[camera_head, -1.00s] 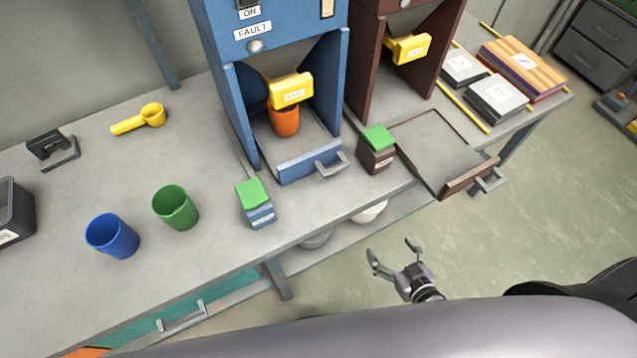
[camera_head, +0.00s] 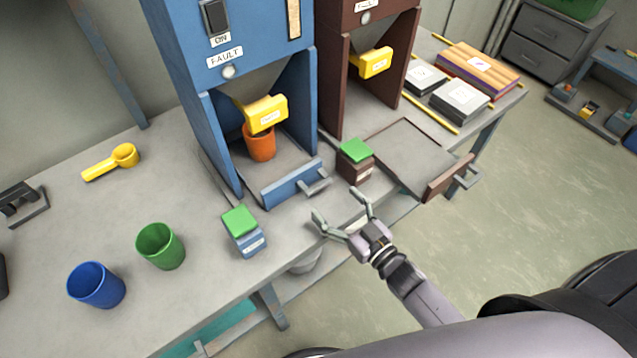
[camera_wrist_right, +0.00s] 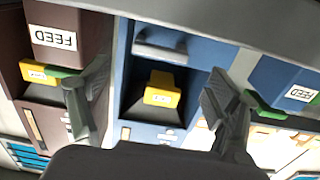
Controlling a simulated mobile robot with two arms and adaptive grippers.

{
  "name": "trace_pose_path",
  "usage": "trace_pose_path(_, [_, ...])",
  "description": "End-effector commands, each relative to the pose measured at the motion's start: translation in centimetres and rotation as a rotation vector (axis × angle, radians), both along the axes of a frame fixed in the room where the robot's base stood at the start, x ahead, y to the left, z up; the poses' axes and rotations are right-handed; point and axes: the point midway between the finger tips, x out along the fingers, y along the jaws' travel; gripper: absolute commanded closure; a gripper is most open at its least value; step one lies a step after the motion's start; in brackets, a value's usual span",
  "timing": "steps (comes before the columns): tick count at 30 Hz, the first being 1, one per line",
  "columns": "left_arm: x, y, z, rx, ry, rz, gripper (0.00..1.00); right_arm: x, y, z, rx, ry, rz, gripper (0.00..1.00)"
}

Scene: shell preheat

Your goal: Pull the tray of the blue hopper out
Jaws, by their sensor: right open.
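The blue hopper (camera_head: 243,60) stands on the bench. Its tray (camera_head: 292,187) sits at the base, with a grey handle (camera_head: 316,183) on its front. An orange cup (camera_head: 261,143) stands in the hopper opening under the yellow gate (camera_head: 266,114). My right gripper (camera_head: 340,205) is open and empty, just in front of the tray handle and apart from it. In the right wrist view the tray front and handle (camera_wrist_right: 160,48) show between the open fingers (camera_wrist_right: 155,105). My left gripper is not in view.
A blue feed box (camera_head: 244,240) and a brown feed box (camera_head: 355,170) with green lids flank the handle. The brown hopper's tray (camera_head: 410,155) is pulled out at the right. Green (camera_head: 160,247) and blue (camera_head: 96,286) cups stand at left.

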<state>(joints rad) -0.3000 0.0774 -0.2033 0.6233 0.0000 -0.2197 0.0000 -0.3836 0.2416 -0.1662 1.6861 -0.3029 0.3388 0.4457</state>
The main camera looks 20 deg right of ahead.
Motion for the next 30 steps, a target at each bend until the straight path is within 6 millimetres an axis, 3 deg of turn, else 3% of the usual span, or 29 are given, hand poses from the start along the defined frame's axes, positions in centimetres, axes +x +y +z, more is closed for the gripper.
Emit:
trace_pose_path(6, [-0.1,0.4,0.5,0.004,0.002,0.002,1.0,4.2,1.5,0.2,0.001,-0.002,0.0,0.18])
trace_pose_path(12, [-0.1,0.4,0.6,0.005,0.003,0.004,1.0,6.2,2.3,0.0,0.0,0.0,0.001,0.18])
trace_pose_path(23, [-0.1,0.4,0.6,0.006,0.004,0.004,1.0,6.7,2.5,0.0,0.0,0.001,0.001,0.18])
trace_pose_path(30, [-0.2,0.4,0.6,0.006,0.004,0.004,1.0,6.7,2.5,0.0,0.0,0.0,0.001,0.32])
